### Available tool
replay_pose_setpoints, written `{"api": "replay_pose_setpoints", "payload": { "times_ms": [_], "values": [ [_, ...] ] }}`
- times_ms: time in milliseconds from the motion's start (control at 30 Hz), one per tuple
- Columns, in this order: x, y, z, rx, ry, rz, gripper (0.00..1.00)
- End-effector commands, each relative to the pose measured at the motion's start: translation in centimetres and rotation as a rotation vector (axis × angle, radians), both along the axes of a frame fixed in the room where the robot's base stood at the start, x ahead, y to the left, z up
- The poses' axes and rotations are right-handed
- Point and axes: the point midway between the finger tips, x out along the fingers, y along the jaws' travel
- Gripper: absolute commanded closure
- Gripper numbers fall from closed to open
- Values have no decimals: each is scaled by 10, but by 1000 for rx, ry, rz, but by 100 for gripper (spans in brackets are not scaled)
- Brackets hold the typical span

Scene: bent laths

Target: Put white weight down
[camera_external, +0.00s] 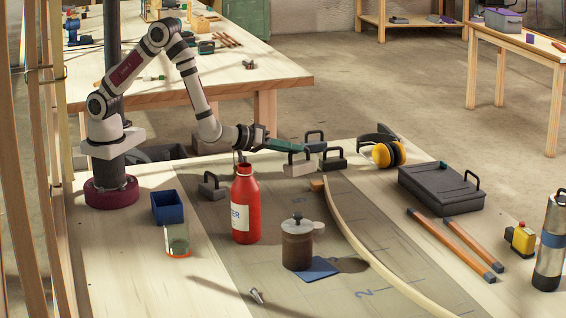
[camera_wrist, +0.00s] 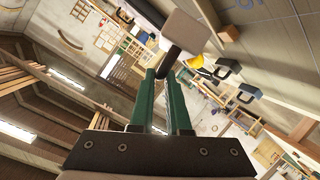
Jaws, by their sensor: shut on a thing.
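The white weight (camera_external: 298,166) is a pale block with a black handle, near the far end of the bent lath (camera_external: 352,237) in the external view. My gripper (camera_external: 301,149) has its green fingers shut on the weight's handle. In the wrist view the white weight (camera_wrist: 171,29) shows beyond the fingertips of my gripper (camera_wrist: 166,72), with its black handle between them. I cannot tell whether its underside touches the table or hangs just above it. The fingers hide part of the handle.
Dark weights (camera_external: 333,161) stand close on the right, and another dark weight (camera_external: 211,187) stands to the left. A red bottle (camera_external: 245,212), a brown lidded pot (camera_external: 297,248), yellow earmuffs (camera_external: 388,154) and a dark toolbox (camera_external: 438,190) stand around.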

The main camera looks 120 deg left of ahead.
Motion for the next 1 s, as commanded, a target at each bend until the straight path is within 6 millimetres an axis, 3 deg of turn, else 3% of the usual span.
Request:
{"api": "replay_pose_setpoints", "payload": {
  "times_ms": [100,200,367,800,1000],
  "values": [
    [-28,-23,-1,3,2,69,100],
    [-45,-31,-1,4,3,111,100],
    [-53,-35,0,44,87,135,100],
    [-53,-34,-83,45,97,133,100],
    [-52,-34,-100,44,91,133,100]
  ]
}}
